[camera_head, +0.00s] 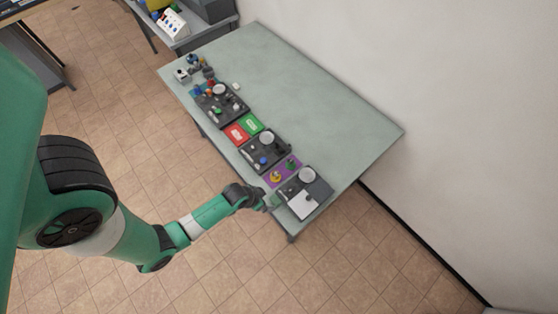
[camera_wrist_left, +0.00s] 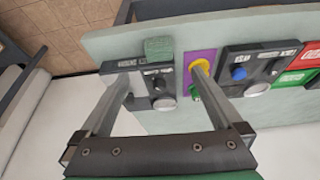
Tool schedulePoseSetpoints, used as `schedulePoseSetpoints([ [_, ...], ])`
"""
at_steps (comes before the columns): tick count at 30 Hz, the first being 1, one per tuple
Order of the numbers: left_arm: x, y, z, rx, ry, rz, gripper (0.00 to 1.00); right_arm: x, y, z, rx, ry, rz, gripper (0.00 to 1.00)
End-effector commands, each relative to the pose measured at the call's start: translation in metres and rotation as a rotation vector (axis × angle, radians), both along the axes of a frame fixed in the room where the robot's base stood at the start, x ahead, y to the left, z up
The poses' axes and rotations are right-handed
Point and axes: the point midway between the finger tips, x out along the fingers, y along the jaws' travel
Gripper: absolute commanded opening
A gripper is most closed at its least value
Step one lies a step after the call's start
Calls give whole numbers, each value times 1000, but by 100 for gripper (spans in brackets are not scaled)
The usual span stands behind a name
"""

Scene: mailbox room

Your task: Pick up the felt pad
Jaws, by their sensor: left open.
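A small grey-green pad (camera_wrist_left: 158,48), which looks like the felt pad, lies near the table's edge in the left wrist view, beside a dark labelled tray (camera_wrist_left: 137,66). In the head view it is small and partly hidden by my left gripper. My left gripper (camera_head: 268,203) reaches in over the near edge of the table, at the tray's left corner. In the left wrist view its two fingers (camera_wrist_left: 158,78) are spread apart with nothing held. The pad lies between and beyond the fingertips. My right gripper is not in view.
The dark tray (camera_head: 318,188) holds a round white dish (camera_head: 307,174) and a white card (camera_head: 301,205). A purple mat (camera_head: 271,177) with yellow and green pieces adjoins it. More trays and a red and green pair (camera_head: 235,133) line the table's near edge. The table's far side (camera_head: 320,90) is clear.

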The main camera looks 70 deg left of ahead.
Motion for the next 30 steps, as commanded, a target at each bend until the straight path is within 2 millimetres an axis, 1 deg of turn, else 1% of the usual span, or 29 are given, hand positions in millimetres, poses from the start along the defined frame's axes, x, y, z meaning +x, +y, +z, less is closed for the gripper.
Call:
schedulePoseSetpoints([
  [1,-3,1,11,-2,3,9,100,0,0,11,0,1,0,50],
  [5,-2,3,9,0,1,15,100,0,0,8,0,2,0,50],
  [8,0,4,2,0,0,14,100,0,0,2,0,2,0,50],
  [11,4,5,-13,0,0,14,100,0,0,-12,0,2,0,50],
  [15,14,9,-40,0,-2,14,100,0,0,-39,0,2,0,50],
  [18,20,11,-52,0,-2,14,100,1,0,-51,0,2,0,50],
  [24,23,12,-54,1,-2,13,100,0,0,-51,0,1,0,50],
  [26,25,11,-60,1,-2,12,100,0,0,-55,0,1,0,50],
  [28,29,10,-73,0,-1,11,100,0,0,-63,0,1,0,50],
  [30,34,9,-84,0,0,12,100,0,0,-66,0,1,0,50],
])
